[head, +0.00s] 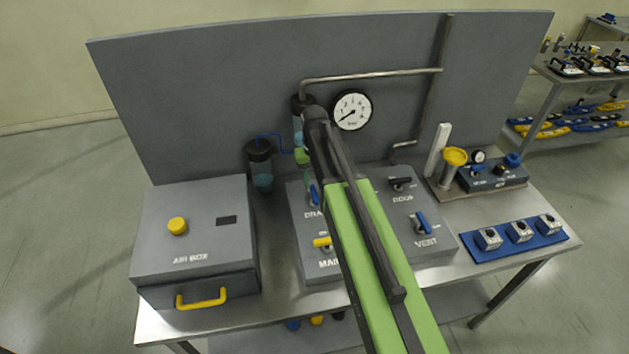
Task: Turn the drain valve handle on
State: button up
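The drain valve has a blue handle (315,194) on the left part of the grey valve panel (350,268), above a label of which only "DRA" shows. My green and black arm crosses the panel and hides part of the valve and its label. My gripper (308,182) hangs from the arm's far end, just above and left of the blue handle. It is small and partly hidden behind my arm, so I cannot tell whether it is open or shut, or touching the handle.
A yellow handle (322,241) is below, a black handle (400,182) and the blue vent handle (422,222) to the right. The grey air box (195,235) stands left. A gauge (351,110) is on the backboard (210,90). A blue tray (483,252) lies right.

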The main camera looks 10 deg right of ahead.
aim_at(315, 193)
notch_tip(315, 193, up, 13)
jog(key=p, duration=1.1)
jog(key=shift+f, duration=0.2)
jog(key=shift+f, duration=0.1)
